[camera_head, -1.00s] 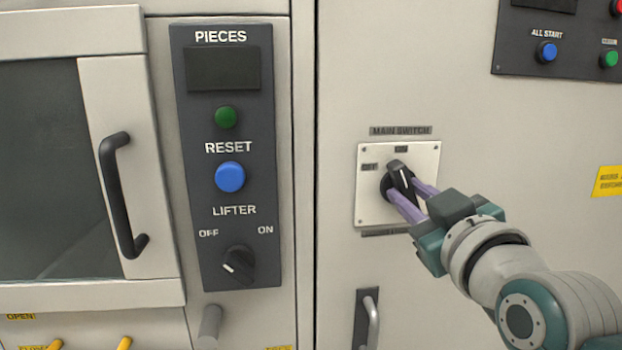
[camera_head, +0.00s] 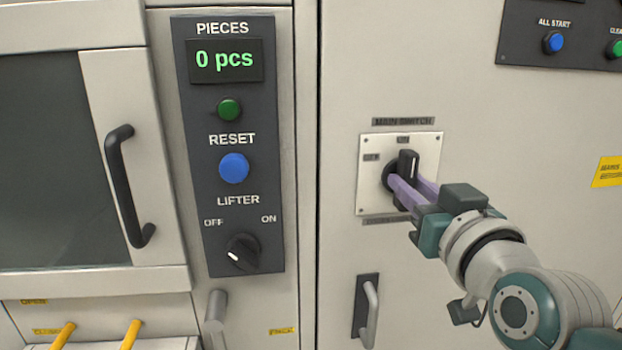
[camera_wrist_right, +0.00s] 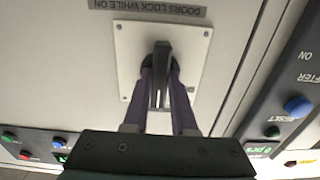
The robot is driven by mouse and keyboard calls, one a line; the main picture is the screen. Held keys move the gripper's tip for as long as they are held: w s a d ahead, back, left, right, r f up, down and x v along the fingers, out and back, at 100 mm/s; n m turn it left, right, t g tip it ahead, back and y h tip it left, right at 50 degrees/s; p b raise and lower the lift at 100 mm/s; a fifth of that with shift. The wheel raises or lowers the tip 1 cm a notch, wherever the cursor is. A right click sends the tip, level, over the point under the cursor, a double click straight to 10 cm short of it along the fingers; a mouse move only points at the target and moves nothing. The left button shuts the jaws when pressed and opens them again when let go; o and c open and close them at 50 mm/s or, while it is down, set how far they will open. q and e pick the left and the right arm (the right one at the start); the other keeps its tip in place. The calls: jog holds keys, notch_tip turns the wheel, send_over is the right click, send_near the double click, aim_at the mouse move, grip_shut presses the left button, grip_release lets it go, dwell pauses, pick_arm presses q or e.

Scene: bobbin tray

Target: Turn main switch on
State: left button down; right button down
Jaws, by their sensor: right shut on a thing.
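The main switch (camera_head: 409,168) is a black rotary knob on a white square plate (camera_head: 372,201) on the cabinet front. Its handle stands upright, with its white mark up toward the ON label. My right gripper (camera_head: 408,190) is shut on the knob, its purple fingers on either side of the handle. In the right wrist view the knob (camera_wrist_right: 161,72) sits between both fingers. The PIECES display (camera_head: 225,60) is lit and reads "0 pcs" in green. My left gripper is not in view.
Left of the switch is a dark panel with a green button (camera_head: 229,109), a blue RESET button (camera_head: 234,168) and a LIFTER knob (camera_head: 242,253). A door handle (camera_head: 130,187) stands further left. A small handle (camera_head: 367,309) is below the switch.

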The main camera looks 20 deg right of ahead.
jog(key=c, duration=0.7)
grip_release()
jog(key=b+v, duration=0.1)
jog(key=v, duration=0.9)
jog(key=shift+d, duration=0.1)
